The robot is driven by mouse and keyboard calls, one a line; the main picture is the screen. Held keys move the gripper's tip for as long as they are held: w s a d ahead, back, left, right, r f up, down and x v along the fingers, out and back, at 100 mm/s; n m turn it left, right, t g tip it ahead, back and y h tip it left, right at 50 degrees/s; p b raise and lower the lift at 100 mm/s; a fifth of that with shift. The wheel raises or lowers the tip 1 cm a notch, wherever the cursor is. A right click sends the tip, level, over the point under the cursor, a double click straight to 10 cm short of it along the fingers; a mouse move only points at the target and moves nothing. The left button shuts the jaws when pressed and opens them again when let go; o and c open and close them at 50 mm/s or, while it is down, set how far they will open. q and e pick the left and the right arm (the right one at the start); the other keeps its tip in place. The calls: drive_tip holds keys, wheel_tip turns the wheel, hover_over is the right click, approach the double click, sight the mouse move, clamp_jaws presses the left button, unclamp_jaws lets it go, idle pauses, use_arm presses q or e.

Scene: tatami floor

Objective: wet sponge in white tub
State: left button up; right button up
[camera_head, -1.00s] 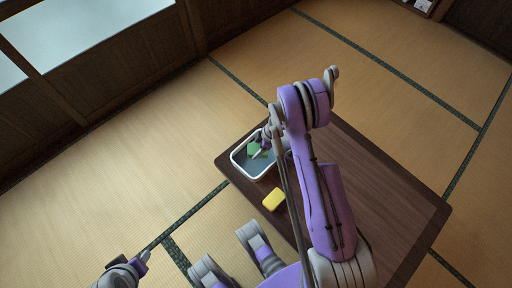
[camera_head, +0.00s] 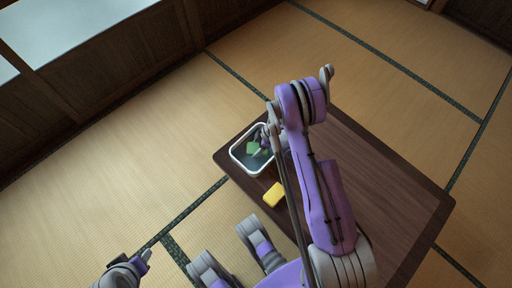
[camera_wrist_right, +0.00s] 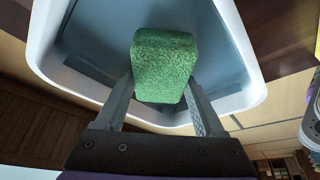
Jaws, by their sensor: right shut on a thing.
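The white tub (camera_head: 237,163) stands at the left corner of the low table, with a blue-grey inside that may be water. My right gripper (camera_head: 261,150) reaches into the tub, shut on a green sponge (camera_head: 252,147). In the right wrist view the green sponge (camera_wrist_right: 165,62) sits between the two fingers of the right gripper (camera_wrist_right: 165,95), with the tub's white rim (camera_wrist_right: 43,45) around it. I cannot tell whether the sponge touches the tub's bottom. A yellow sponge (camera_head: 273,194) lies on the table in front of the tub. My left gripper (camera_head: 143,262) is at the lower left, off the table.
The dark wooden table (camera_head: 385,180) is bare to the right of my right arm, which hides part of its middle. Tatami floor (camera_head: 110,150) around the table is clear. A wooden wall with pale panels stands at the back left.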

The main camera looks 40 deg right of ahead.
sight(256, 148)
drive_tip(key=shift+f+b, duration=0.55)
drive_tip(key=shift+b, duration=0.05)
idle(1.8)
drive_tip(key=shift+r+p, duration=1.9)
drive_tip(key=shift+r, duration=1.65)
